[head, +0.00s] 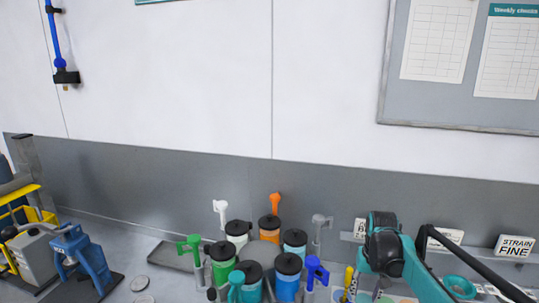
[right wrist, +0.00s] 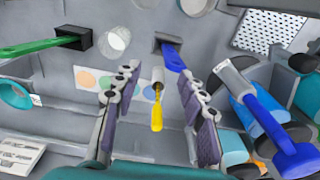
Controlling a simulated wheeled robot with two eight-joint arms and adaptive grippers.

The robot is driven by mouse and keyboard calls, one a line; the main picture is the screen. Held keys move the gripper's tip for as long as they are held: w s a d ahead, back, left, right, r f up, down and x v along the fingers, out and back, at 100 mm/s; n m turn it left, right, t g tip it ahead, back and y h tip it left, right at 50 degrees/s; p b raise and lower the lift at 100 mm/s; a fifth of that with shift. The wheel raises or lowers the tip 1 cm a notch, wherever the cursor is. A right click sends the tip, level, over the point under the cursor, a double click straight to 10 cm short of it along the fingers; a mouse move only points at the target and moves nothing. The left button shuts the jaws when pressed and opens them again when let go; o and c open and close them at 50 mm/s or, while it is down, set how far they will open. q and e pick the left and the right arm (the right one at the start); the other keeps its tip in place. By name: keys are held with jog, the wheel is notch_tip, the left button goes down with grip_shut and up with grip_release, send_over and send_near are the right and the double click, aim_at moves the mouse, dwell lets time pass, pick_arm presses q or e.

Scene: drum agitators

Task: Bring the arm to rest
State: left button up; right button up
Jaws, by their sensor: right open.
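My right arm (head: 425,275) comes in from the lower right of the head view, with its dark wrist end (head: 383,243) bent over the bench right of the drums. My right gripper (right wrist: 158,82) shows in the right wrist view with its two purple-padded fingers spread wide. Nothing is held between them. A yellow-handled tool (right wrist: 157,117) appears in the gap, apart from both fingers; how far below them it lies I cannot tell. The fingertips are not clear in the head view. My left gripper is not in view.
Several lidded drums with coloured agitator handles cluster at centre, among them a blue-handled one (head: 316,270) near my wrist. Blue (right wrist: 172,58) and green (right wrist: 45,45) tools lie around the gripper. A wall board (head: 385,80) and a STRAIN FINE sign (head: 514,247) are behind. Above the bench is clear.

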jog(key=s+a+f+n+t+b, duration=0.1)
jog(key=s+a+f+t+b, duration=0.2)
jog(key=s+f+b, duration=0.7)
jog(key=s+a+f+n+t+b, duration=0.1)
jog(key=s+a+f+t+b, duration=0.2)
jog(key=s+a+f+b, duration=0.3)
jog(key=s+f+b, duration=0.4)
jog(key=s+f, duration=0.1)
jog(key=s, duration=0.1)
jog(key=shift+s+a+n+t, duration=0.3)
jog(key=shift+a+n, duration=0.1)
